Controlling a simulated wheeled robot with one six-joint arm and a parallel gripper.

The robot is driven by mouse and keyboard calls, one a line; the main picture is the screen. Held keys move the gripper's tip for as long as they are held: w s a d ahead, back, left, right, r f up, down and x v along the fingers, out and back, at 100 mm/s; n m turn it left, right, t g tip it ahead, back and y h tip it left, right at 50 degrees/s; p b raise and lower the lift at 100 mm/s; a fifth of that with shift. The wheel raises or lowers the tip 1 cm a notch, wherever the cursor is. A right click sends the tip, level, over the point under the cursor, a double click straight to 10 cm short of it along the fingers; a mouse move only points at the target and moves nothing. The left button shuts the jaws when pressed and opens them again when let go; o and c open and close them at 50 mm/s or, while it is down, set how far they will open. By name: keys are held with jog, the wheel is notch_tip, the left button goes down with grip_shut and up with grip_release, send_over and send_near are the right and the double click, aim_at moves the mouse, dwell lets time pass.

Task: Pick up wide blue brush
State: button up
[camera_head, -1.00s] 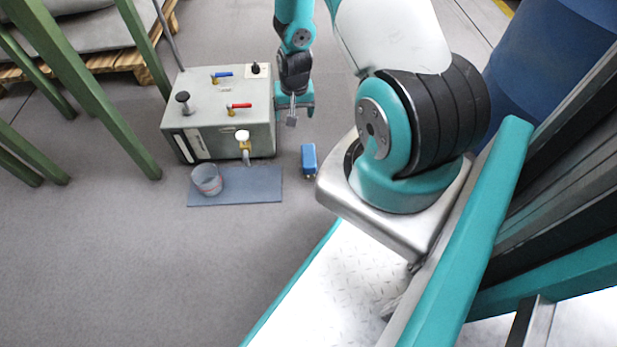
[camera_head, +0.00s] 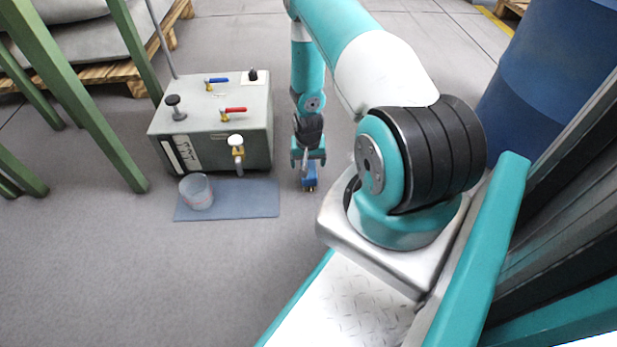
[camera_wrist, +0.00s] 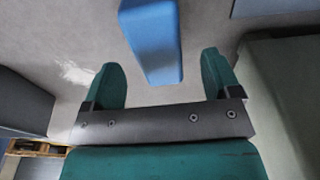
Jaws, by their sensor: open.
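The wide blue brush (camera_head: 309,178) lies on the grey floor, right of the blue mat, partly hidden by my gripper in the head view. In the wrist view the blue brush (camera_wrist: 152,38) is a long blue block running from the top edge to between the fingertips. My gripper (camera_head: 308,160) is over the brush's far end in the head view. In the wrist view my gripper (camera_wrist: 163,80) is open, with one green finger on each side of the brush's near end. There is a gap between each finger and the brush, so it is not held.
A grey-green box (camera_head: 222,125) with red and blue valve handles stands left of my gripper. A blue mat (camera_head: 245,200) bears a clear bucket (camera_head: 196,191). Green legs (camera_head: 90,95) stand at left; a blue barrel (camera_head: 545,75) stands at right. Floor at lower left is clear.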

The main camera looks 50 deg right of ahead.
aim_at(309, 165)
jog(key=f+b, duration=0.4)
jog(key=f, duration=0.1)
jog(key=shift+w+d+f+b, duration=0.15)
jog(key=shift+w+d+b, duration=0.05)
jog(key=shift+d+b, duration=0.2)
jog(key=c, duration=1.1)
jog(key=shift+c, duration=0.2)
jog(key=shift+r, duration=0.2)
notch_tip(309, 165, up, 20)
jog(key=p, duration=1.2)
